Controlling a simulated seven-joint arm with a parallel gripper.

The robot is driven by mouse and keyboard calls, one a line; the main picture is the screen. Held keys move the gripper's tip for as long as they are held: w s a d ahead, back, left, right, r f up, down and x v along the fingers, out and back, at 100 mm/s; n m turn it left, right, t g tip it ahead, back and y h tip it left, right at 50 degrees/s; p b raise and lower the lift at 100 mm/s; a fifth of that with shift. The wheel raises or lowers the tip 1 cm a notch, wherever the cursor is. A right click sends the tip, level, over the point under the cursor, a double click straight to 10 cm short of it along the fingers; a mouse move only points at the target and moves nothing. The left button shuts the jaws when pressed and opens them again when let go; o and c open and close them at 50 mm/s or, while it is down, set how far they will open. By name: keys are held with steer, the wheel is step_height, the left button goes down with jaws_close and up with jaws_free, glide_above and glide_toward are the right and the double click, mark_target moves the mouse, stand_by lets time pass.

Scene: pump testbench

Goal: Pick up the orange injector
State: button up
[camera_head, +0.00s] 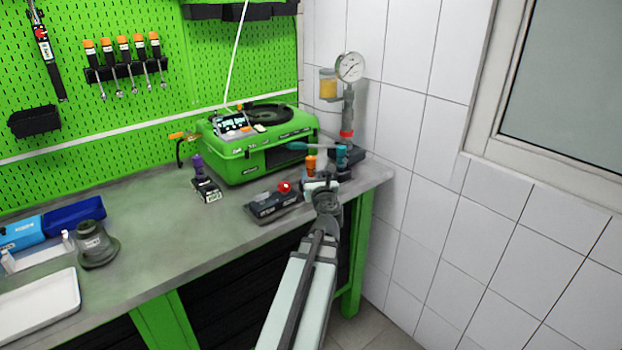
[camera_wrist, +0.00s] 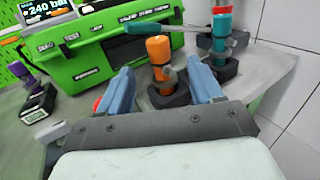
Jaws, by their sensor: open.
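The orange injector (camera_wrist: 158,52) stands upright in a dark holder (camera_wrist: 168,95) on the bench, in the middle of the wrist view. In the head view the orange injector (camera_head: 311,165) shows small, just beyond my arm's end. My gripper (camera_wrist: 158,84) is open, with one blue-grey finger to the left and one to the right of the injector in the picture. I see no contact with the injector, and the exact depth between them is hard to tell. In the head view my gripper (camera_head: 318,182) is partly hidden by my own wrist.
A teal injector (camera_wrist: 221,35) stands in a dark holder to the right. A teal-handled tool (camera_wrist: 150,29) extends close behind the orange injector. The green tester (camera_head: 262,145) stands behind. A dark box with a red button (camera_head: 272,203) is at left. The tiled wall (camera_head: 400,130) bounds the right.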

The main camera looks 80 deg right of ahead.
mark_target(310, 159)
steer(key=x, duration=1)
steer(key=shift+w+d+r, duration=0.1)
steer(key=shift+w+d, duration=0.1)
steer(key=shift+c, duration=0.2)
jaws_close()
stand_by(0.4)
